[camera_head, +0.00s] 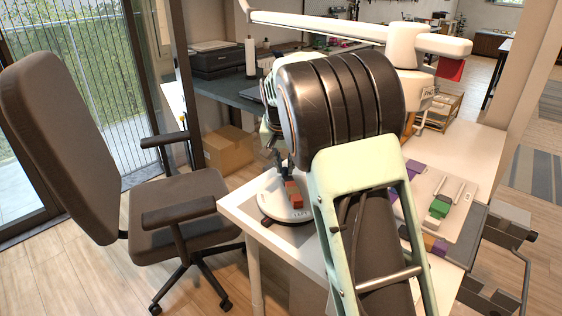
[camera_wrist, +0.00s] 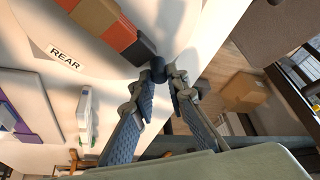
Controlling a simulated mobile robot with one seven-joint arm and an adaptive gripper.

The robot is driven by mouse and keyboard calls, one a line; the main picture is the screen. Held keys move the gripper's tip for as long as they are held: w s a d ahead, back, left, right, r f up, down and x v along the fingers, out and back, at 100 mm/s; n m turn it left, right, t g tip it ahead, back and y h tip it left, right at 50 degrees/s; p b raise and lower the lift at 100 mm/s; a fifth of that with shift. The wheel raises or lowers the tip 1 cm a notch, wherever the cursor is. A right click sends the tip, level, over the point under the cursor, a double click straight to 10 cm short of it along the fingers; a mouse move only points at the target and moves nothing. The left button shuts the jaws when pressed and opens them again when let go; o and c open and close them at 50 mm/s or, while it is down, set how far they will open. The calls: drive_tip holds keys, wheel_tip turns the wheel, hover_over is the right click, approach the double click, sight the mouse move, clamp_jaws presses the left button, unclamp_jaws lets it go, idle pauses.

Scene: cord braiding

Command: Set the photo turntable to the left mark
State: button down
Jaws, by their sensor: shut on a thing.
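The photo turntable (camera_head: 270,207) is a round white disc near the left front corner of the white table. It fills the upper left of the wrist view (camera_wrist: 110,72). A brown, red and dark block (camera_head: 294,194) sits on it; it also shows in the wrist view (camera_wrist: 105,22). A dark round peg (camera_wrist: 158,66) stands by the disc's edge, beside the block. My gripper (camera_wrist: 158,82) is shut on this peg, with a finger on each side. A label reading REAR (camera_wrist: 63,55) shows near the disc. The left mark cannot be made out.
An office chair (camera_head: 180,205) stands close to the table's left edge. A light board with purple and green blocks (camera_head: 440,207) lies on the table to the right. A white overhead arm (camera_head: 320,27) spans above the table. A cardboard box (camera_head: 229,148) stands on the floor behind.

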sight(297, 178)
drive_tip(key=shift+w+d+r+m+h+p, duration=0.1)
drive_tip(key=shift+d+m+h+p, duration=0.3)
drive_tip(key=shift+d+m+p, duration=0.7)
drive_tip(key=shift+d+m+g+h+p, duration=0.3)
drive_tip(key=shift+m+p, duration=0.2)
drive_tip(key=shift+m, duration=0.25)
drive_tip(key=shift+d+m+g+h+p, duration=0.2)
drive_tip(key=shift+d+m+p, duration=0.25)
drive_tip(key=shift+m, duration=0.3)
drive_tip(key=shift+s+d+m+g+h+p, duration=0.25)
drive_tip(key=shift+d+m+p, duration=0.3)
drive_tip(key=shift+m, duration=0.3)
drive_tip(key=shift+s+d+m+g+h+p, duration=0.15)
drive_tip(key=shift+s+d+m+h+p, duration=0.15)
drive_tip(key=shift+d+m+p, duration=0.4)
drive_tip(key=shift+s+d+m+g+p, duration=0.15)
drive_tip(key=shift+s+m+g+p, duration=0.1)
drive_tip(key=shift+m, duration=0.35)
drive_tip(key=shift+s+d+m+g+p, duration=0.1)
drive_tip(key=shift+s+m+g+p, duration=0.1)
drive_tip(key=shift+m, duration=0.35)
drive_tip(key=shift+d, duration=0.1)
drive_tip(key=c, duration=1.9)
unclamp_jaws()
